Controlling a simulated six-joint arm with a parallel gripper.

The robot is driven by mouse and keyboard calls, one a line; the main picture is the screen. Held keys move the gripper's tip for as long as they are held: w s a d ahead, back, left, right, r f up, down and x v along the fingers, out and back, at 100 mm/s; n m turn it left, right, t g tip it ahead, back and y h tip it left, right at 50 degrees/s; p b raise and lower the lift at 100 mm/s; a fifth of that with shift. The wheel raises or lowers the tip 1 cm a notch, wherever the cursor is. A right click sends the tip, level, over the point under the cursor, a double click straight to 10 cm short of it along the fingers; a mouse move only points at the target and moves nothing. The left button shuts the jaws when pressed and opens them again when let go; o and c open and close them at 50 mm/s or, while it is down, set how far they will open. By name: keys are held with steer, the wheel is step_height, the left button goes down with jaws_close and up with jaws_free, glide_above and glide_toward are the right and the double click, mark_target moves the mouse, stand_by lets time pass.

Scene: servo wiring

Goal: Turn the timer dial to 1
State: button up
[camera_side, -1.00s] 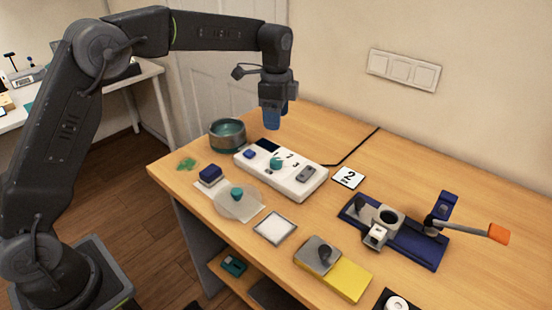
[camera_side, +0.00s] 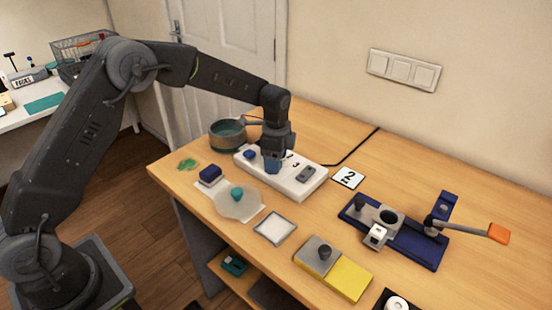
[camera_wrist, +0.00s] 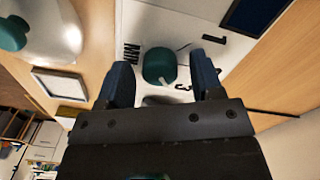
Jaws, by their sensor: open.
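The timer is a white panel (camera_side: 312,183) on the table in the side view. Its teal dial (camera_wrist: 159,66) shows in the wrist view, with printed marks "MIN", "1" and "3" around it. In the side view the dial is hidden behind my gripper (camera_side: 272,166), which points down over the panel. In the wrist view my blue fingers (camera_wrist: 162,72) are open, one on each side of the dial, with gaps showing. I cannot tell how far down the fingertips reach. Part of the numbering is hidden.
A pot (camera_side: 227,134) stands close behind left. A glass lid with a teal knob (camera_side: 237,194) lies in front. A "2" card (camera_side: 348,177) lies to the right.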

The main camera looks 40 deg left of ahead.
steer(key=c, duration=0.9)
